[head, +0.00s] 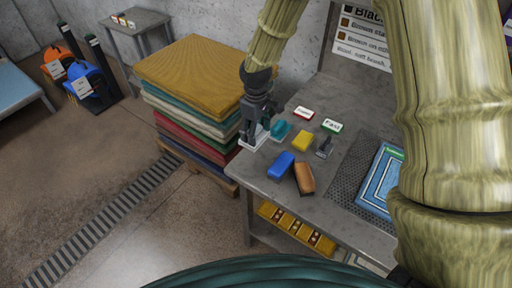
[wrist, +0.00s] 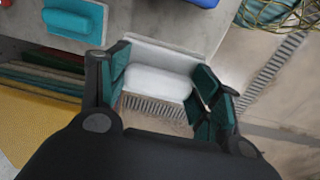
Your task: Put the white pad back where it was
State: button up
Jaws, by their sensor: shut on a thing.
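I cannot tell whether the pad touches the table.
A teal pad (head: 280,130) is close right of my gripper; yellow (head: 302,141), blue (head: 281,165) and orange (head: 304,178) pads lie nearby. Stacked rugs (head: 195,75) rise left of the table. A blue rug (head: 378,185) lies at right.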

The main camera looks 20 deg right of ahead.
aim_at(259, 137)
jog(key=shift+s+f, duration=0.3)
jog(key=shift+f, duration=0.05)
jog(key=f+p, duration=0.1)
jog(key=f, duration=0.1)
jog(key=d+f, duration=0.1)
jog(key=shift+f+p, duration=0.35)
jog(key=shift+f, duration=0.05)
jog(key=shift+a+f, duration=0.1)
jog(key=shift+f, duration=0.15)
jog(key=shift+s+f, duration=0.15)
jog(key=shift+s, duration=0.15)
jog(key=shift+w+a+f+p, duration=0.1)
jog(key=shift+f+p, duration=0.75)
jog(key=shift+f, duration=0.95)
jog(key=shift+f, duration=0.1)
jog(key=o, duration=0.9)
jog(key=shift+o, duration=0.2)
